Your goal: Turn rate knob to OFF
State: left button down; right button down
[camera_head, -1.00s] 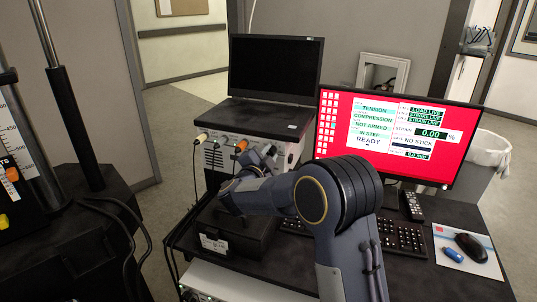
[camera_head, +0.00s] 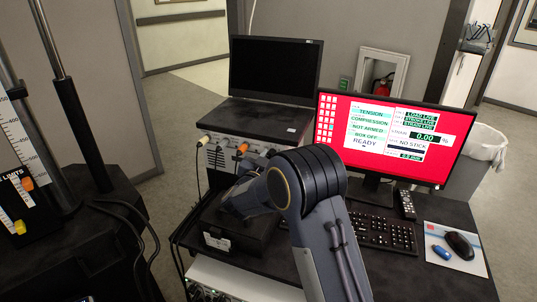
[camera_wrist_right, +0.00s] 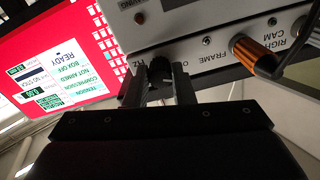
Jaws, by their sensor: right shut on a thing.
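The rate knob (camera_wrist_right: 160,69) is a dark knob on the front panel of a light-grey box, between the letters "Hz" and "O" in the right wrist view. My right gripper (camera_wrist_right: 162,88) is shut on it, with a finger on each side. The knob's pointer and the full OFF mark cannot be read. In the head view the box (camera_head: 217,157) stands under the laptop, and my right arm hides the knob and most of the gripper (camera_head: 254,164). The monitor (camera_head: 393,139) reads "BOX OFF" and "READY". My left gripper is not in view.
An orange connector (camera_wrist_right: 256,55) with a cable sits beside the knob on the panel. A laptop (camera_head: 275,70) lies on the box. A black case (camera_head: 232,232), keyboard (camera_head: 385,235) and mouse (camera_head: 460,244) are on the desk. A test frame stands at left.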

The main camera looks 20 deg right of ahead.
jog(key=shift+n, duration=0.3)
jog(key=c, duration=1.2)
grip_release()
jog(key=shift+c, duration=0.2)
jog(key=b+v, duration=0.1)
jog(key=v, duration=0.6)
jog(key=shift+s+a, duration=0.3)
jog(key=shift+a, duration=0.05)
